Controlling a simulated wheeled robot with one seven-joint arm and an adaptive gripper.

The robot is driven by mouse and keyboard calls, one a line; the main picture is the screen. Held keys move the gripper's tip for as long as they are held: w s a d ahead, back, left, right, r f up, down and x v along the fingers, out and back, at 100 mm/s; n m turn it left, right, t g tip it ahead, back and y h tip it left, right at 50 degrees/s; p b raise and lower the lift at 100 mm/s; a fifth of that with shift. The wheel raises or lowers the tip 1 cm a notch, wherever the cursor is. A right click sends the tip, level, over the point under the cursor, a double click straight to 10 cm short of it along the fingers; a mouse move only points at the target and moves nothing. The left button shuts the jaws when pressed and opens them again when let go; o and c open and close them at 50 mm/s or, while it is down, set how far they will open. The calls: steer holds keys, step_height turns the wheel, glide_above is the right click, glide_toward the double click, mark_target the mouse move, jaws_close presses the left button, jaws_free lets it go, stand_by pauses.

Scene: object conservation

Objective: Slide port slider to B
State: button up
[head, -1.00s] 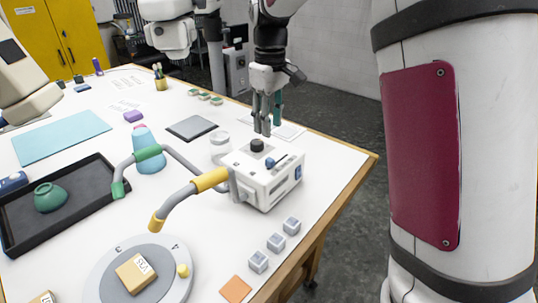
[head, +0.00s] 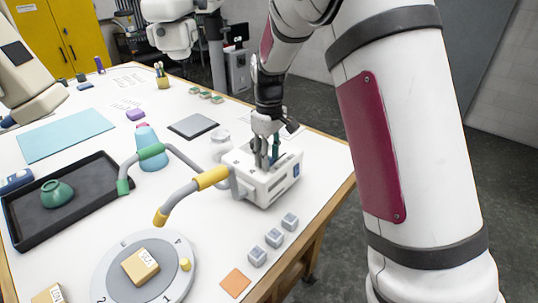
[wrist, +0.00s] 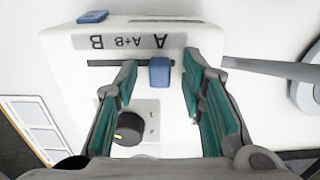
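A white box (head: 285,182) stands on the table. In the wrist view its top (wrist: 75,75) has a dark slot under a grey strip (wrist: 140,42) lettered B, A+B and A from left to right, upside down. The blue port slider (wrist: 160,73) sits in the slot by the letter A. My gripper (wrist: 158,82) is open, with one finger on each side of the slider and gaps visible. In the head view my gripper (head: 265,160) is down at the box top and hides the slider. A black knob (wrist: 129,128) is on the box top.
Curved pipes with yellow (head: 211,178) and green (head: 151,151) sleeves run from the box's left side. Several small grey cubes (head: 273,238) lie in front. A round numbered dial (head: 115,265) carries a tan block (head: 140,267). The table's right edge is close to the box.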

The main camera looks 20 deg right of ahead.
mark_target(283, 153)
jaws_close()
steer(key=shift+w+d, duration=0.1)
steer(key=w+d+b, duration=0.1)
steer(key=d, duration=0.1)
steer(key=w+d+b, duration=0.1)
steer(key=w+d, duration=0.1)
steer(key=shift+d+f+b, duration=0.1)
steer(key=shift+d+b, duration=0.15)
steer(key=shift+b, duration=0.15)
steer(key=shift+w+d+r, duration=0.2)
steer(key=shift+d, duration=0.15)
jaws_free()
steer(key=shift+d, duration=0.1)
